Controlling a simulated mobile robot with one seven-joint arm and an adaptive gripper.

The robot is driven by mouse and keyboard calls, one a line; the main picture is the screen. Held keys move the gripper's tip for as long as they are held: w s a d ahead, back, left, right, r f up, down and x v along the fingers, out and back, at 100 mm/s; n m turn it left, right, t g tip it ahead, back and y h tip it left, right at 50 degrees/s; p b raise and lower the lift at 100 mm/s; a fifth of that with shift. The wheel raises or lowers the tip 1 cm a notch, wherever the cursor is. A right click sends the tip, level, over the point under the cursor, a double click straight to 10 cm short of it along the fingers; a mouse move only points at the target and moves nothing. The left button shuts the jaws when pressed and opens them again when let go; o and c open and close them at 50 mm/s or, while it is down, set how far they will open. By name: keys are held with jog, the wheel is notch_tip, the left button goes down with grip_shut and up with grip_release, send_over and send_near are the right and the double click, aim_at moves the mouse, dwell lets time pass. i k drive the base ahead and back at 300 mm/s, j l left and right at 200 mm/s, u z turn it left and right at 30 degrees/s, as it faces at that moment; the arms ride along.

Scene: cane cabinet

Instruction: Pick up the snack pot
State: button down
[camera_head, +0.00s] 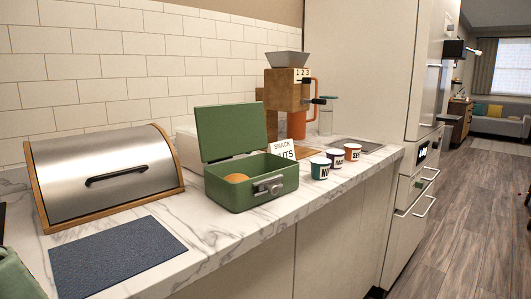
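Three small labelled pots stand in a row on the marble counter, right of the green box. The nearest is a teal pot (320,169) with a label starting "NU". Behind it are a dark purple pot (336,159) marked "RA" and a red-brown pot (352,152) marked "SE". A white sign (282,149) reads "SNACK" with "UTS" below, its lower part hidden by the box. The pots stand upright and apart. My gripper is not in view.
An open green metal box (235,195) holds a round orange-brown item. A bread bin (105,170) and dark blue mat (115,255) lie left. A wooden machine (287,95) stands behind. A tall cabinet (365,65) bounds the counter's far end. Wood floor is clear at right.

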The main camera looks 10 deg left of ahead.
aim_at(320, 168)
jog(key=i+l+u, duration=0.45)
jog(key=l+u, duration=0.45)
jog(key=u, duration=0.15)
jog(key=l+u, duration=0.55)
jog(key=l, duration=0.35)
jog(key=k+l+u, duration=0.15)
jog(key=l, duration=0.4)
jog(key=k+l, duration=0.1)
jog(key=l, duration=0.45)
jog(key=k+l, duration=0.1)
jog(key=l, duration=0.45)
jog(key=l+u, duration=0.1)
jog(key=l, duration=0.45)
jog(key=k+l, duration=0.2)
jog(key=l, duration=0.35)
